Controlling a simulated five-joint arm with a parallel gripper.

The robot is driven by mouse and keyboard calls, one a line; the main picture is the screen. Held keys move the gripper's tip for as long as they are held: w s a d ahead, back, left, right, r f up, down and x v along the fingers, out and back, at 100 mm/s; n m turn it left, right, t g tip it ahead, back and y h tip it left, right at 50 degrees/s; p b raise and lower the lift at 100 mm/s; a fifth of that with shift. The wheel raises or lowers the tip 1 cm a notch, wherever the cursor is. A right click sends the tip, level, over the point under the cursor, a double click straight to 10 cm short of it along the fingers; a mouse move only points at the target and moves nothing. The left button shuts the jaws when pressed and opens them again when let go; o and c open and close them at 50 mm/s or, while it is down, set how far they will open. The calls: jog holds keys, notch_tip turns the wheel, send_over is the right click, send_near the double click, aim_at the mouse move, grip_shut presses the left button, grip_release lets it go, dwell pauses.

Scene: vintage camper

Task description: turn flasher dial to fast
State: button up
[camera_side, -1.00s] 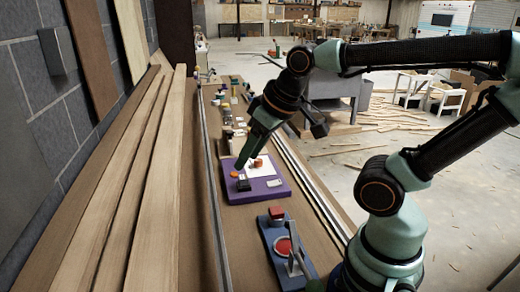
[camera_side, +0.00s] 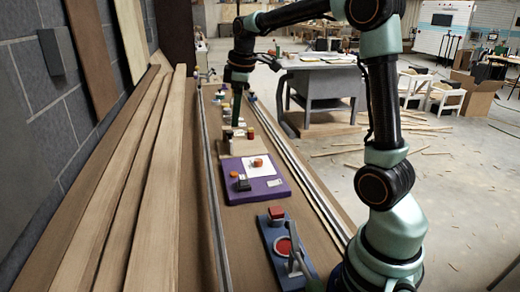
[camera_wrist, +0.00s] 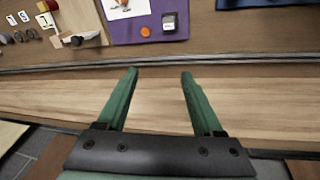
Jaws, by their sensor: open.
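A purple board (camera_side: 268,188) lies on the bench in the side view. It carries a white panel with an orange knob (camera_side: 258,162), a separate orange round piece (camera_side: 234,174) and a small dark box (camera_side: 243,184). I cannot tell which part is the flasher dial, and no "fast" mark is readable. In the wrist view, part of the purple board (camera_wrist: 190,35) shows at the top, with the orange round piece (camera_wrist: 145,31) and dark box (camera_wrist: 169,22). My gripper (camera_wrist: 158,75) is open and empty, with wooden planks behind its fingers. In the side view, my gripper (camera_side: 237,118) points down beyond the purple board.
A blue board (camera_side: 270,238) with a red disc and a lever stands nearer on the bench. Several small parts (camera_side: 250,97) fill the bench's far end. Long wooden planks (camera_side: 150,180) lie along the left, beside a grey block wall (camera_side: 60,120).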

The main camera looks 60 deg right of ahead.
jog(key=w+d+f+n+g, duration=0.1)
jog(key=w+d+f+n, duration=0.15)
jog(key=d+f, duration=0.4)
jog(key=n+g, duration=0.1)
jog(key=n, duration=0.1)
send_near(259, 160)
jog(key=shift+y, duration=0.3)
jog(key=f, duration=0.8)
jog(key=shift+w+d+f, duration=0.3)
jog(key=shift+d, duration=0.1)
grip_shut()
